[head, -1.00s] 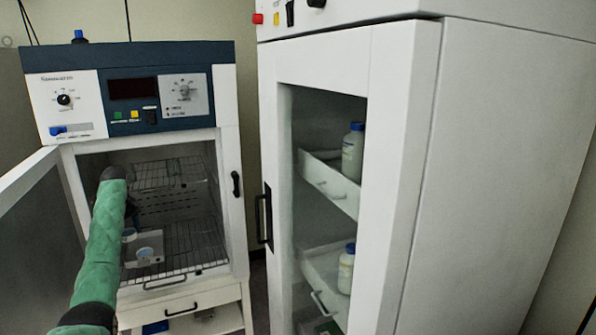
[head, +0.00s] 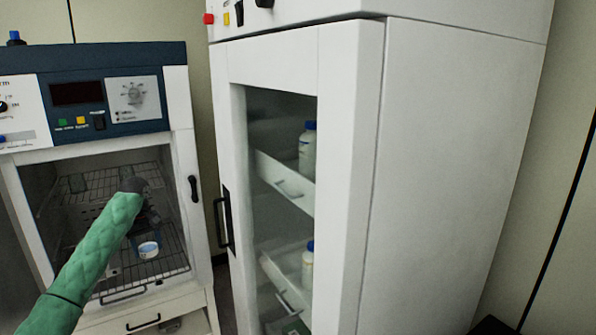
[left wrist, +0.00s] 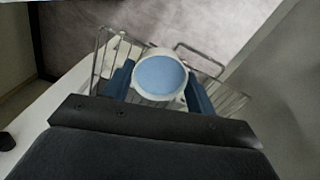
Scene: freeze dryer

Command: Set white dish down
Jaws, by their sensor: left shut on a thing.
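The white dish (head: 149,252), with a pale blue inside, is in the open chamber of the freeze dryer at left in the head view, at the lower wire rack (head: 172,262). My left gripper (head: 146,240) reaches in from the left and is shut on it. In the left wrist view the dish (left wrist: 160,75) sits between the two blue fingers, its open side facing the camera, with rack wires behind it. I cannot tell whether its base touches the rack. My right gripper is not in view.
An upper wire rack (head: 85,185) crosses the chamber above. A pale flat thing (head: 112,272) shows partly behind my arm on the lower rack. The rack right of the dish looks clear. A tall white cabinet (head: 345,180) with bottles inside stands to the right.

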